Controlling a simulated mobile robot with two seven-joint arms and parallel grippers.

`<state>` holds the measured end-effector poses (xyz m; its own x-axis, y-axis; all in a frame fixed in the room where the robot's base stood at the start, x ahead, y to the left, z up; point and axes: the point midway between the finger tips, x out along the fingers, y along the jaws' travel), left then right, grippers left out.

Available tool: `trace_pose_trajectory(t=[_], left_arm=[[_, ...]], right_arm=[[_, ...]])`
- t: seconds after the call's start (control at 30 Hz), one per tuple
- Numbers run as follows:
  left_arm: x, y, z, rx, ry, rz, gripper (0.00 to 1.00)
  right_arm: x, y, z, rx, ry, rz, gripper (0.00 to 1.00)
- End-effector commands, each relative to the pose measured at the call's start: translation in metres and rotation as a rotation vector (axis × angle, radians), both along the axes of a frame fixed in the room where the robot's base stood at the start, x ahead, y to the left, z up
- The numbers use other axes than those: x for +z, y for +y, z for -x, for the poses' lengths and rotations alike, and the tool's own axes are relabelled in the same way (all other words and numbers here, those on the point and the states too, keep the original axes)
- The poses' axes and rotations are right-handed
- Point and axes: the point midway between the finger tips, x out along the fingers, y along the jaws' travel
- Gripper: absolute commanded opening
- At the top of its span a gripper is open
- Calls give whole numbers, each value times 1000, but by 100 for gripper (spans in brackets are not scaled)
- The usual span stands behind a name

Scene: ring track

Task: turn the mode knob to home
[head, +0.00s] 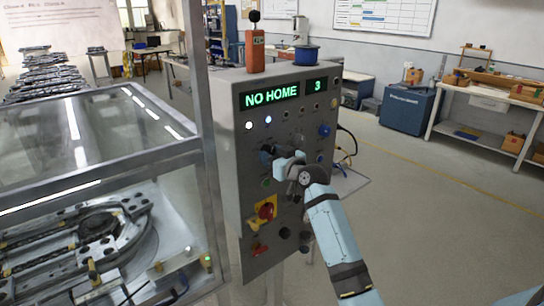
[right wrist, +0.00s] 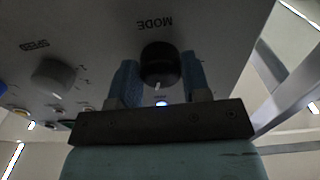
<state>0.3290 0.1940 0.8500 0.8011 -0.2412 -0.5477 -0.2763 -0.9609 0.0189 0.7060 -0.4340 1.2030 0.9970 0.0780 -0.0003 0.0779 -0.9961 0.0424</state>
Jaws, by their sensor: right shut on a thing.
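The mode knob (right wrist: 160,58) is a round black knob with a short white pointer mark, under the printed word MODE, which appears upside down in the right wrist view. The pointer mark faces the bottom of that picture. My right gripper (right wrist: 160,72) has one blue finger on each side of the knob and is shut on it. In the head view my right gripper (head: 280,160) is at the front of the grey control panel (head: 245,135) and covers part of the knob area. The panel's display (head: 270,95) reads NO HOME, with a 3 beside it. My left gripper is not in view.
A grey knob (right wrist: 52,76) labelled SPEED is beside the mode knob. A red switch on a yellow plate (head: 265,210) is lower on the panel. A glazed metal enclosure (head: 95,165) stands close on the left. Open floor (head: 430,205) lies to the right.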

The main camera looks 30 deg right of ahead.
Motion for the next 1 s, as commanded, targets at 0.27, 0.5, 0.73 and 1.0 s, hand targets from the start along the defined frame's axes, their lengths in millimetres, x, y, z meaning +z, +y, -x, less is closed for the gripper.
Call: trace_pose_trajectory(t=[0.27, 0.5, 0.73, 1.0], left_arm=[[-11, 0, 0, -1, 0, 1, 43], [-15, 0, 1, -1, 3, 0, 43], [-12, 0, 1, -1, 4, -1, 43], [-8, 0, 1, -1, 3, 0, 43]], right_arm=[[-2, -1, 0, 1, -13, 182, 20], [0, -1, 0, 2, -29, 386, 20], [1, -1, 0, 1, -44, 557, 20], [1, -1, 0, 0, -54, 689, 20]])
